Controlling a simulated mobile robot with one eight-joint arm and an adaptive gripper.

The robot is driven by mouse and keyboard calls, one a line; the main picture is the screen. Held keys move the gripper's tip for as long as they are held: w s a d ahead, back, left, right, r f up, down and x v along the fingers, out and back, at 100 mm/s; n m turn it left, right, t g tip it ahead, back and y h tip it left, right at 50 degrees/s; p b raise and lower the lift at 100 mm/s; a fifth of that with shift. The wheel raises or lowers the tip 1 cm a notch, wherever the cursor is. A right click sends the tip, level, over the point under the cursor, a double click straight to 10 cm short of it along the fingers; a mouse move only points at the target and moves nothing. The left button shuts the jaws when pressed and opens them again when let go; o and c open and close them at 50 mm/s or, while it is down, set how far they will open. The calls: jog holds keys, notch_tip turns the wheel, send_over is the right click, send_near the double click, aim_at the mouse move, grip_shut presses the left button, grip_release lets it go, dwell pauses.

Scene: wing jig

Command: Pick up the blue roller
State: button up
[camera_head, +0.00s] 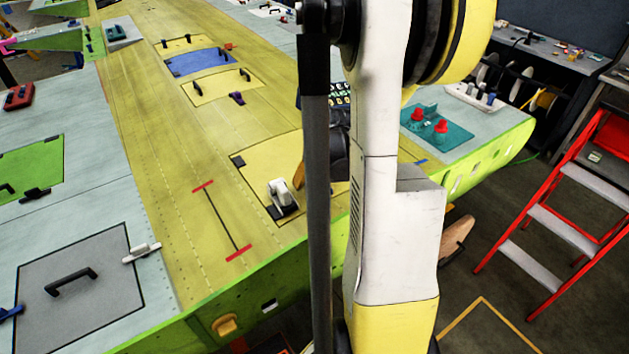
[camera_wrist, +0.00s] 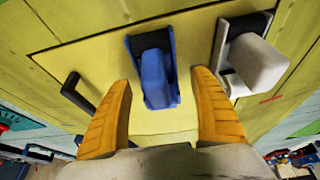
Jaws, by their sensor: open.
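The blue roller (camera_wrist: 157,80) stands on a yellow panel in the wrist view, a blue block in a darker blue bracket. My gripper (camera_wrist: 162,84) is open, with one orange finger on each side of the blue roller and a gap to it on both sides. The fingers look empty. In the head view one orange finger (camera_head: 299,174) shows beside my arm, over the yellow panel (camera_head: 258,165). The blue roller is hidden there behind my arm. I cannot tell the height of the fingertips above the panel.
A white roller (camera_wrist: 257,66) stands close to the right of the blue one; it also shows in the head view (camera_head: 282,197). A black handle (camera_wrist: 77,92) is near the left finger. A teal tray with red knobs (camera_head: 437,126) and a red ladder (camera_head: 560,215) are at right.

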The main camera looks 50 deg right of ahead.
jog(key=shift+x, duration=0.85)
jog(key=shift+r, duration=0.1)
jog(key=c, duration=1.4)
jog(key=shift+r, duration=0.1)
jog(key=shift+r, duration=0.3)
jog(key=r, duration=0.4)
jog(key=shift+s+d+p, duration=0.25)
jog(key=shift+s+p, duration=0.05)
jog(key=shift+s, duration=0.05)
jog(key=s+d+r, duration=0.4)
jog(key=s+d, duration=0.1)
jog(key=s+d+r, duration=0.2)
jog(key=s, duration=0.1)
jog(key=shift+d+r, duration=0.15)
